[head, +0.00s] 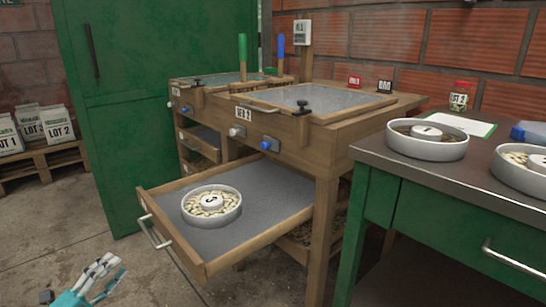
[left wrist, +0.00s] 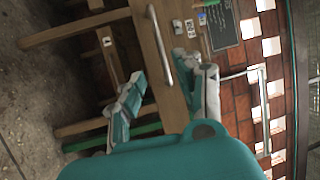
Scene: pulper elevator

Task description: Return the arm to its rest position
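My left gripper (head: 112,270) is at the bottom left of the head view, low in front of the pulled-out drawer (head: 255,232) and apart from it. In the left wrist view the two fingers of my left gripper (left wrist: 172,78) stand apart with nothing between them. That view is turned on its side and shows a wooden front with a metal bar handle (left wrist: 160,45) beyond the fingers. The drawer holds a round white dish of pale beans (head: 212,206). My right gripper is not in view.
The wooden bench (head: 345,130) stands behind the open drawer. A green table (head: 450,205) with white round dishes (head: 427,141) is at the right. A green cabinet (head: 155,110) and a pallet with sacks (head: 45,150) are at the left. The floor between is mostly clear.

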